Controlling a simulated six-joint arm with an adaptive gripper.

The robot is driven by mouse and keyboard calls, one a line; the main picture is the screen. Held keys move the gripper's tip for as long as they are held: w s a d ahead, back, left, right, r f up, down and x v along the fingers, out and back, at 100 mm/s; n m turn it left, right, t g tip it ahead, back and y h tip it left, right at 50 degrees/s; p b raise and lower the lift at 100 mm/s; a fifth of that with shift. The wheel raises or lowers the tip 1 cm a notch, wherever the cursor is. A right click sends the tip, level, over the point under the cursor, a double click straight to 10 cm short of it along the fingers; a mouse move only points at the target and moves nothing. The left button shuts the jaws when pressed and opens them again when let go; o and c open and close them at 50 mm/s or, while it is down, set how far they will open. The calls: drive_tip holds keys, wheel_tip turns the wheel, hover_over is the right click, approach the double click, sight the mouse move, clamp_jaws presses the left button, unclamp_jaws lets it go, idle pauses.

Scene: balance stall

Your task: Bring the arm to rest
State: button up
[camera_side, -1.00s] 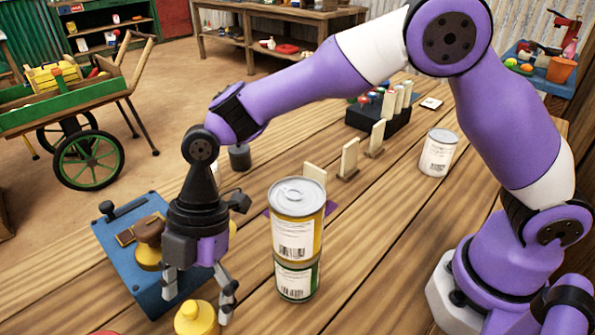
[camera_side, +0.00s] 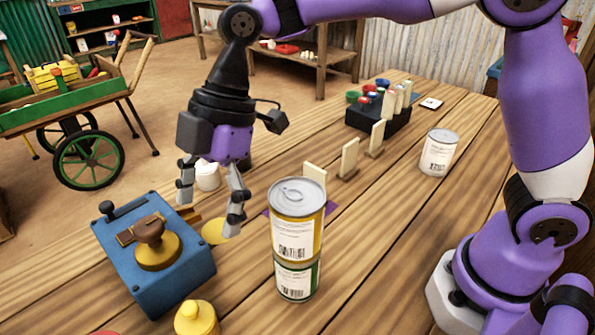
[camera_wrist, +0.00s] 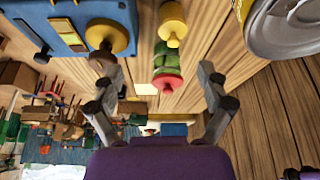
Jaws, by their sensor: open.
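My gripper (camera_side: 210,208) hangs above the table, fingers pointing down, spread apart with nothing between them. In the wrist view its two fingers (camera_wrist: 160,78) also stand wide apart. In the side view it appears behind and right of a blue scale-like box (camera_side: 185,272), clear of it. A yellow disc with a brown knob (camera_side: 157,252) rests on that box. A yellow can (camera_side: 297,222) sits on a green-labelled can (camera_side: 298,281) to the right of my gripper, apart from it.
A yellow weight (camera_side: 196,319) stands at the front. A white cup (camera_side: 208,178) shows behind the fingers. Upright cream cards (camera_side: 349,157) and a black rack (camera_side: 380,120) stand farther back. A pale can (camera_side: 438,154) stands to the right.

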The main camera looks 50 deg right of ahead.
drive_tip(key=s+d+r+m+t+h, duration=0.1)
drive_tip(key=s+d+m+t+h, duration=0.1)
drive_tip(key=d+m, duration=0.7)
drive_tip(key=s+d+m+t+h, duration=0.2)
drive_tip(key=s+d+m+t, duration=0.2)
drive_tip(key=s+d+m, duration=0.3)
drive_tip(key=d+m, duration=0.3)
drive_tip(key=d, duration=0.3)
drive_tip(key=shift+s+d+r+h, duration=0.25)
drive_tip(key=shift+d+r+h, duration=0.05)
drive_tip(key=shift+d+r, duration=0.1)
